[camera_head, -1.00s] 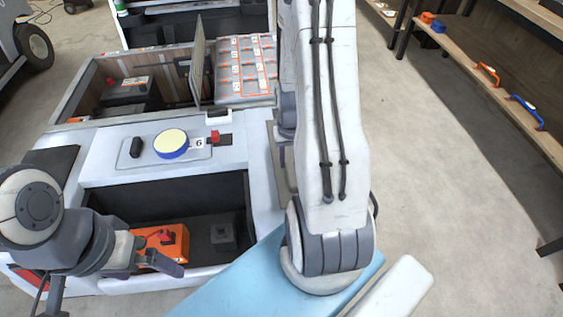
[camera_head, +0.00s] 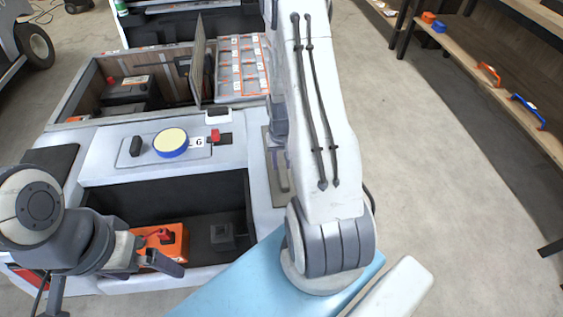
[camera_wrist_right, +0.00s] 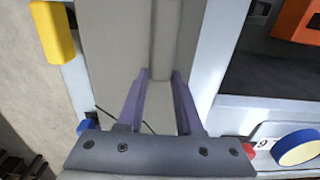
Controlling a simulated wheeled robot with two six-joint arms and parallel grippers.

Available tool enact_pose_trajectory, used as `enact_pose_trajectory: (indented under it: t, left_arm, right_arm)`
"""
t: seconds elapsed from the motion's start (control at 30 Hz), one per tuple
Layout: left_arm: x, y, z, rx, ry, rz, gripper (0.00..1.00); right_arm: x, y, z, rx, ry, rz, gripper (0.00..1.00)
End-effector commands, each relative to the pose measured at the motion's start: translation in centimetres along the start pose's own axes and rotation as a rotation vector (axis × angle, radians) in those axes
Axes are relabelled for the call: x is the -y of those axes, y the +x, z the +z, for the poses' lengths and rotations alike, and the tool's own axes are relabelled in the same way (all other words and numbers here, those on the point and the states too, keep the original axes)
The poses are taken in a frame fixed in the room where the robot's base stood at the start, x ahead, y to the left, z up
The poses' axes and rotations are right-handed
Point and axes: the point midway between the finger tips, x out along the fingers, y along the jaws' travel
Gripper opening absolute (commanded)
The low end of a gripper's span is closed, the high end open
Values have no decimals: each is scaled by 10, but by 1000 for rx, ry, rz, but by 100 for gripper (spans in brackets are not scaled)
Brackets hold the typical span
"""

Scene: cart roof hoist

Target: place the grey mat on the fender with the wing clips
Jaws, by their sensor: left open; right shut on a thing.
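The grey mat (camera_head: 277,183) shows beside my right arm, over the pale fender (camera_head: 259,192) on the cart's right side. In the right wrist view the mat (camera_wrist_right: 105,50) is a wide grey strip with a raised middle rib. My right gripper (camera_wrist_right: 160,73) is shut on this rib. I cannot tell whether the mat touches the fender. A yellow clip (camera_wrist_right: 53,32) and a blue clip (camera_wrist_right: 86,126) show along the fender's outer edge; the head view hides them. My left gripper (camera_head: 165,258) is open and empty near the orange box.
The orange box (camera_head: 172,240) sits in the cart's front bay. A round yellow dial with a blue rim (camera_head: 171,142) and a red switch (camera_head: 215,136) are on the panel. An upright lid (camera_head: 197,62) stands behind. Floor right of the cart is clear.

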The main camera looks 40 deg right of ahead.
Motion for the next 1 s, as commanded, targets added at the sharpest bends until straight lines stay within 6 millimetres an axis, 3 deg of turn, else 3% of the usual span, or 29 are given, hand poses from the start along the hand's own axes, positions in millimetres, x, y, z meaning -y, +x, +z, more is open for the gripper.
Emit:
enact_pose_trajectory:
  t: [0.03,0.07,0.1,0.13,0.43,0.57,1.0]
  left_arm:
    - [0,2,0,0,0,0,100]
    - [0,1,0,0,0,0,100]
    - [0,1,0,0,0,0,100]
    - [0,1,0,0,0,0,100]
    - [0,0,0,0,0,0,100]
    - [0,-2,0,0,0,0,100]
    - [-1,-13,-1,0,0,0,100]
  right_arm:
    - [0,2,0,-1,0,0,0]
    - [0,2,0,0,0,0,42]
    - [0,2,0,0,0,0,57]
    - [0,2,0,0,0,0,65]
    - [0,1,0,0,0,0,65]
    - [0,-9,-1,-2,0,0,65]
    - [0,-97,-1,-4,0,0,65]
